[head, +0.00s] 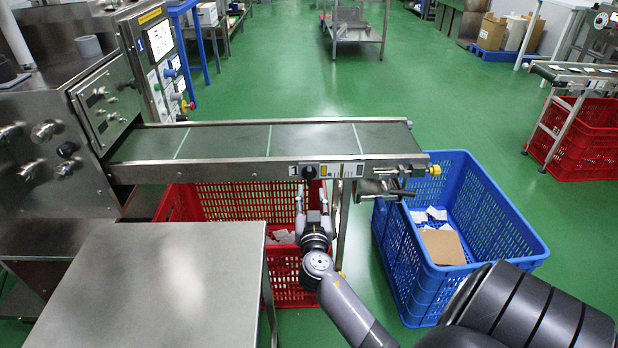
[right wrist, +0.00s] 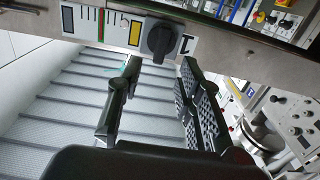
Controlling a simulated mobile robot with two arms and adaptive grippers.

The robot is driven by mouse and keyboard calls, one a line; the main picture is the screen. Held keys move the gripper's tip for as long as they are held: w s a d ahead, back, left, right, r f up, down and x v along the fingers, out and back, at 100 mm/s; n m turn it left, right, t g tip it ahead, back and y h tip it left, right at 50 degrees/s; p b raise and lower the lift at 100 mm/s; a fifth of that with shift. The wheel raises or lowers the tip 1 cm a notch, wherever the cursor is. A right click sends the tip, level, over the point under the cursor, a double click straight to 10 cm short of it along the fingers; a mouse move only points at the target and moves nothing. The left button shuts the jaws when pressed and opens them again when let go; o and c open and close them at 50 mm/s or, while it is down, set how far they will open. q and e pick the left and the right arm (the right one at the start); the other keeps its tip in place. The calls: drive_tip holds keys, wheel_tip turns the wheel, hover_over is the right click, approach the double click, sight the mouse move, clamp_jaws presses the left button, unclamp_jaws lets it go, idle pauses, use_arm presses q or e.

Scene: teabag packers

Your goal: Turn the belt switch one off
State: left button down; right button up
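Belt switch one (head: 309,172) is a black rotary knob on the front rail of the conveyor, beside a white label marked 1. In the right wrist view the knob (right wrist: 160,40) stands just beyond the fingertips, with its grip bar roughly upright in the picture. Its setting is hard to tell. My right gripper (head: 311,197) is just below and in front of the knob. In the right wrist view its two fingers (right wrist: 160,68) are apart, with nothing between them. No contact with the knob shows. My left gripper is not in view.
The conveyor belt (head: 240,141) runs above a red crate (head: 235,201). A blue crate (head: 490,219) with a cardboard piece stands to the right, below a yellow-tipped bracket (head: 400,170). A steel table (head: 155,280) is at front left. Green floor behind the belt is open.

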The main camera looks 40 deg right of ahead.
sight(310, 178)
drive_tip(key=x, duration=0.8)
drive_tip(key=shift+c, duration=0.2)
clamp_jaws()
